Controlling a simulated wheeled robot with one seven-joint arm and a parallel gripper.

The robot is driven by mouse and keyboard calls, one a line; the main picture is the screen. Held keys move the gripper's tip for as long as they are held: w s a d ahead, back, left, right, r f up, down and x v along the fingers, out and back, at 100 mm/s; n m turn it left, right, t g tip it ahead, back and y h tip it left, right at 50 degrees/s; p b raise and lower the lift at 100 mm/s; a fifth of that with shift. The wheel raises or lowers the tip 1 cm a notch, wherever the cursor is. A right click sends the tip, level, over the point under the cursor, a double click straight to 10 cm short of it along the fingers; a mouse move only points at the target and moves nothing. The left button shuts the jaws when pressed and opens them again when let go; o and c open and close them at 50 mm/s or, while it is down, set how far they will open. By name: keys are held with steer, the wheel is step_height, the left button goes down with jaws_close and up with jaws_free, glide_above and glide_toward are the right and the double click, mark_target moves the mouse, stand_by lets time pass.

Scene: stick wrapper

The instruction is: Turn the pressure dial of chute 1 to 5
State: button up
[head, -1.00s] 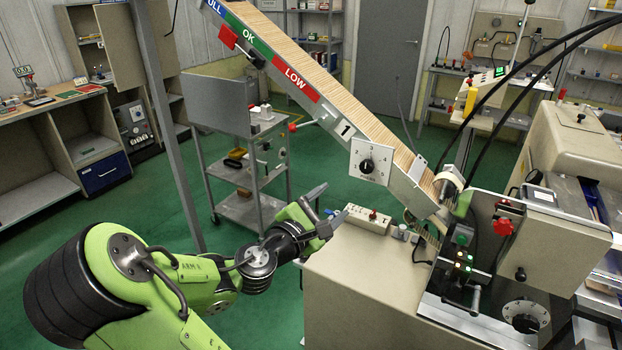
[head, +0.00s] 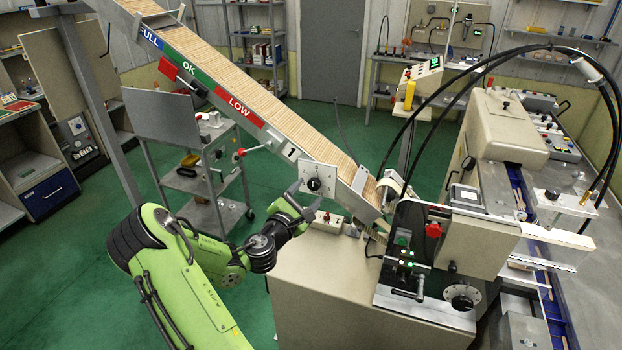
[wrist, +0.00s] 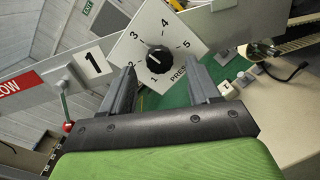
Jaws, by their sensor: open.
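The pressure dial (head: 314,184) is a black knob on a square white plate below the number 1 label (head: 290,151) of the sloping chute. In the wrist view the knob (wrist: 160,59) is ringed by numbers 1 to 5; its pale mark seems to be on the left, roughly toward 2, but is too small to be sure. My gripper (head: 304,200) is close in front of the plate. In the wrist view its two fingers (wrist: 162,78) are spread apart with nothing between them, their tips just below the knob, apparently not touching it.
The chute (head: 230,90), full of sticks, slopes down to the beige machine (head: 310,275). A small switch box (head: 327,221) sits on the machine just under the dial. A red-knobbed lever (wrist: 68,126) sticks out from the chute left of the dial. A grey cart (head: 180,130) stands behind.

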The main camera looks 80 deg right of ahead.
mark_target(313, 186)
steer(key=d, duration=0.1)
steer(key=d+p, duration=0.1)
steer(key=d, duration=0.1)
steer(key=shift+s+d, duration=0.15)
steer(key=shift+s, duration=0.2)
steer(key=shift+c, duration=0.2)
steer(key=c, duration=1)
steer(key=shift+m+b, duration=0.3)
